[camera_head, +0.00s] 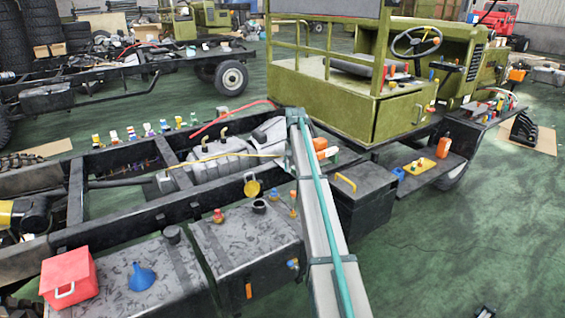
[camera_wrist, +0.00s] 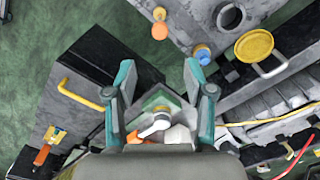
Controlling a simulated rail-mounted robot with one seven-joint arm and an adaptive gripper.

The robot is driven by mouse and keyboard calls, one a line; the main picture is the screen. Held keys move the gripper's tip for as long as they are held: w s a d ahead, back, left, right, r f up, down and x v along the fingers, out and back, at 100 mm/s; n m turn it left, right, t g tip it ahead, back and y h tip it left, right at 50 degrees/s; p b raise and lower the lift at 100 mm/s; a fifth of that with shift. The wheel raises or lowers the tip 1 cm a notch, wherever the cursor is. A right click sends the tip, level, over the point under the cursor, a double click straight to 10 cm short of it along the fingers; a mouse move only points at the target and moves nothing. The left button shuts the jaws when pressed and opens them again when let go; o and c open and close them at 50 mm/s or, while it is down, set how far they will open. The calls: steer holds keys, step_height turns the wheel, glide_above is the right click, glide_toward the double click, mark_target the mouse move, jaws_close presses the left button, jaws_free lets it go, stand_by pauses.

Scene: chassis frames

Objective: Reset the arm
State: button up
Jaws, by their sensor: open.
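My gripper (camera_wrist: 158,72) shows in the wrist view with its two teal fingers spread apart. No thing is clearly held between them. A white and orange thing (camera_wrist: 155,128) shows behind and between the fingers, too partly covered to name. In the head view, a long pale link with a teal strip, which looks like my arm, stands across the middle over the chassis. The fingers cannot be made out there. In the wrist view, a dark tank top (camera_wrist: 180,15) lies ahead of the fingers, and a black box with a yellow handle (camera_wrist: 80,95) is at left.
The chassis frame (camera_head: 75,195) carries grey tanks (camera_head: 245,240), a red box (camera_head: 68,275), a blue funnel (camera_head: 141,277) and a yellow round lid (camera_head: 252,188). An olive cab (camera_head: 350,105) stands behind. Green floor (camera_head: 450,245) is mostly clear at right.

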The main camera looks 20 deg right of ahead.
steer(key=s+a+f+n, duration=0.2)
steer(key=s+a+f, duration=0.65)
steer(key=s, duration=0.25)
steer(key=s+a+f+n, duration=0.2)
steer(key=s+a+f, duration=0.65)
steer(key=s, duration=0.35)
steer(key=s+a+f+n, duration=0.2)
steer(key=s+a+f, duration=0.5)
steer(key=s+f, duration=0.35)
steer(key=s+a+f+g, duration=0.1)
steer(key=s+f, duration=0.5)
steer(key=s, duration=0.6)
steer(key=s+a+f+g, duration=0.1)
steer(key=s+f+g, duration=0.2)
steer(key=s+f, duration=0.4)
steer(key=s+a+f+g, duration=0.1)
steer(key=s+f, duration=0.5)
steer(key=s, duration=1.3)
steer(key=shift+f+n+g+p, duration=0.15)
steer(key=shift+n+g+p, duration=0.25)
steer(key=shift+g, duration=0.5)
